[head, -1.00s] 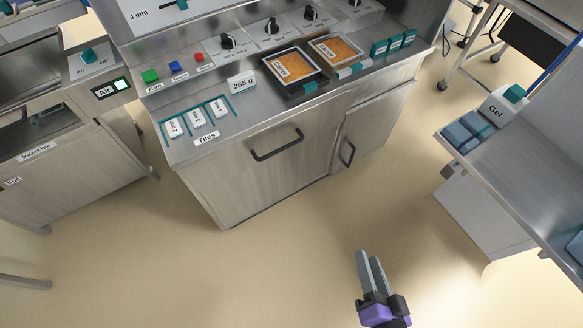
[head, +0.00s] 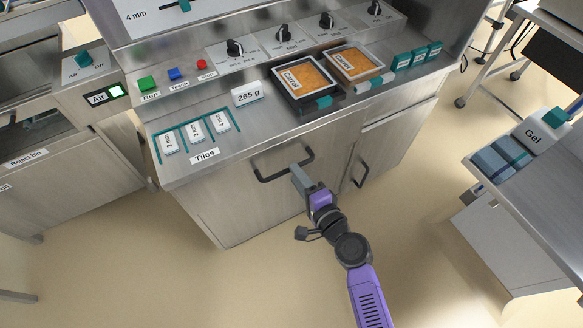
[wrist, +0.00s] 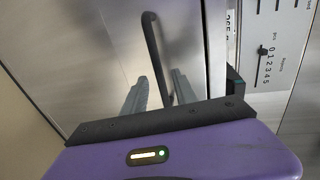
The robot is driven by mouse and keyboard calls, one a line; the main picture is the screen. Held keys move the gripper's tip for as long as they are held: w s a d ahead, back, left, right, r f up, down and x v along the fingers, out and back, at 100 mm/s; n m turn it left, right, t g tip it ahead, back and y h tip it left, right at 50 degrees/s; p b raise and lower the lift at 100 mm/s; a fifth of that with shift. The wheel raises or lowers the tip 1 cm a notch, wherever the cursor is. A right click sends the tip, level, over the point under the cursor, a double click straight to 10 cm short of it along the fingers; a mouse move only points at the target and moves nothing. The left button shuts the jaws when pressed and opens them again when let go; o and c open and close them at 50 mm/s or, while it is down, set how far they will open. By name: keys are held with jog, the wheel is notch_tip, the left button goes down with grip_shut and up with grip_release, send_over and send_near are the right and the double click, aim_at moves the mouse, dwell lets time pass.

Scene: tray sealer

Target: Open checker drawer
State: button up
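A steel drawer front (head: 235,205) with a black bar handle (head: 283,166) is on the cabinet below the worktop, and it looks flush with the cabinet. My gripper (head: 297,170) is at the right part of this handle. In the wrist view, the two grey fingers stand apart, and my gripper (wrist: 158,82) is open. The handle (wrist: 155,50) runs through the gap between the fingers in that picture. I cannot tell whether the fingers touch it. The fingertips are partly merged with the handle in the head view.
A cabinet door with its own handle (head: 361,173) is just to the right. On the worktop are white tiles (head: 195,131), a 265 g display (head: 247,93) and two carrot trays (head: 303,78). A gel shelf (head: 500,157) stands at the right. The floor in front is clear.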

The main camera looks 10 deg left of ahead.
jog(key=shift+x, duration=2)
grip_shut()
